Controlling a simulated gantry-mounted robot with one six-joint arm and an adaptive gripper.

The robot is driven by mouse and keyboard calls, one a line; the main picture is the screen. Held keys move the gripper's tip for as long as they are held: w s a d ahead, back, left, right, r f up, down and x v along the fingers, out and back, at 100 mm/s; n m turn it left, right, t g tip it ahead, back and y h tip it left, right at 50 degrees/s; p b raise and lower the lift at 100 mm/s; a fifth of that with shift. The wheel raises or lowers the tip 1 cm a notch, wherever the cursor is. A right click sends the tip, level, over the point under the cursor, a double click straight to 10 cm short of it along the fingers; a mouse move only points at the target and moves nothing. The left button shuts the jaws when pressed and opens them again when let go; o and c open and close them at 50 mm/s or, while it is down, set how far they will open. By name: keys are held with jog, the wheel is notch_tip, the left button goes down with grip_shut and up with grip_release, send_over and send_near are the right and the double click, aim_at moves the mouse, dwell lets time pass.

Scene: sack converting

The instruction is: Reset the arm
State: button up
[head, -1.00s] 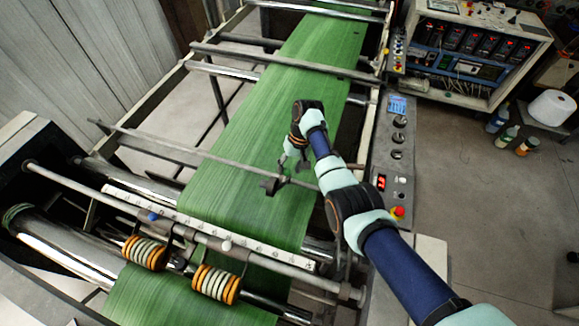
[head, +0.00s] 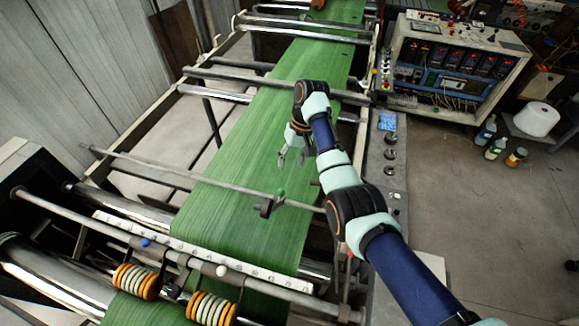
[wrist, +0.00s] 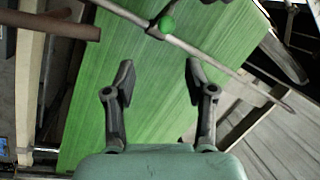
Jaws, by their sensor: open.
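My gripper (head: 291,157) is open and empty above the green sheet (head: 235,150) that runs through the machine. In the wrist view my gripper (wrist: 159,80) shows two fingers spread apart with only the green sheet (wrist: 150,55) behind them. A thin metal rod (head: 215,182) crosses over the sheet in front of my gripper, apart from it. On the rod sits a dark clamp with a green knob (head: 280,193). The green knob also shows in the wrist view (wrist: 167,24), beyond the fingertips.
A control panel (head: 390,165) with knobs stands right of the sheet, close beside my arm. Rollers and bars (head: 270,83) cross the sheet farther back. Orange and white rings (head: 135,281) sit on a front bar.

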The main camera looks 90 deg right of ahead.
dwell(0.5)
jog(key=w+a+r+n+t+h+p, duration=0.1)
jog(key=w+a+r+n+h+p, duration=0.1)
jog(key=w+a, duration=0.55)
jog(key=w+a+r+n+h+p, duration=0.1)
jog(key=w+a+n+p, duration=0.3)
jog(key=w, duration=0.7)
jog(key=w+a+r+n+t+h, duration=0.1)
jog(key=w+a+r, duration=0.1)
jog(key=w+a, duration=0.35)
jog(key=w+a+r+n+t, duration=0.1)
jog(key=w+a+r, duration=0.1)
jog(key=a, duration=0.6)
jog(key=s+a+r+n+t+p, duration=0.1)
jog(key=a+r+n+t, duration=0.1)
jog(key=a+r, duration=0.3)
jog(key=s+a+r+n+t+y+p, duration=0.1)
jog(key=a+r, duration=0.4)
jog(key=a, duration=0.9)
jog(key=s+a+r+n+t+p, duration=0.2)
jog(key=a+r, duration=0.4)
jog(key=a, duration=0.4)
jog(key=shift+s+n+t+y+p, duration=0.3)
jog(key=shift+n+t+y+p, duration=0.25)
jog(key=shift+t, duration=0.65)
